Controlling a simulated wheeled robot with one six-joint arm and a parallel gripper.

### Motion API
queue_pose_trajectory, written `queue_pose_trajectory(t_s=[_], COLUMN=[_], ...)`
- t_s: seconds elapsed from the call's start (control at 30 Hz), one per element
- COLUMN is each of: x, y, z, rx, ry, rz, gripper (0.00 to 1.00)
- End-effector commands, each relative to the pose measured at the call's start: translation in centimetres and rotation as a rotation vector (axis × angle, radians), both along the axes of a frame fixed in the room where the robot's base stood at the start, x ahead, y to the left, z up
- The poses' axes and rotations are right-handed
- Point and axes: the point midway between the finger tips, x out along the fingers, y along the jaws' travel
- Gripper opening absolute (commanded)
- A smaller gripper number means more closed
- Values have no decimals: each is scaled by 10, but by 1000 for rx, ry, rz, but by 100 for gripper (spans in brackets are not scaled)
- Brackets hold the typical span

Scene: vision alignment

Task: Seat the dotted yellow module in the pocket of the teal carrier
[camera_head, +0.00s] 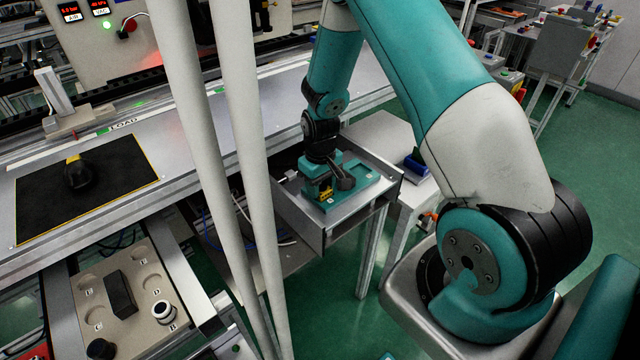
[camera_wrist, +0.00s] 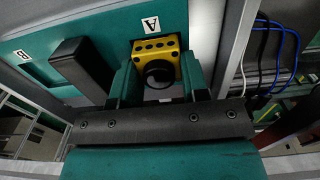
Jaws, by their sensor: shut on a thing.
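The dotted yellow module (camera_wrist: 157,47) is between the two teal fingers of my gripper (camera_wrist: 158,80) in the wrist view, with a black round part facing me. My gripper is shut on it. The teal carrier (camera_wrist: 105,22) lies beneath, with the module beside its label A. A rectangular pocket (camera_wrist: 38,70) shows by label B. In the head view the module (camera_head: 326,192) is low at the left part of the carrier (camera_head: 362,190), under my gripper (camera_head: 322,184). I cannot tell whether it is seated in a pocket or just above.
A dark block-like post (camera_wrist: 82,68) stands on the carrier beside my left finger. The carrier rests in a grey metal tray (camera_head: 320,234). A tan tray (camera_head: 145,265) with several dark parts and a black mat (camera_head: 120,165) are to the left. Blue and white cables (camera_wrist: 280,50) hang nearby.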

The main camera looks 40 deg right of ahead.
Motion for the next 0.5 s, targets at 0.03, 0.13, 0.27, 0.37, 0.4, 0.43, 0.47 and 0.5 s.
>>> queue_pose_trajectory(t_s=[0.03,0.13,0.27,0.37,0.4,0.43,0.47,0.5], x=[0,0,0,0,0,0,0,0], y=[0,0,0,0,0,0,0,0], z=[-2,-3,-3,-3,-3,-3,-3,-2], rx=[0,0,0,0,0,0,0,0], ry=[0,-1,0,0,0,0,0,0], rz=[0,0,0,0,0,0,0,0], gripper=[14,46,71,71,71,71,71,71])
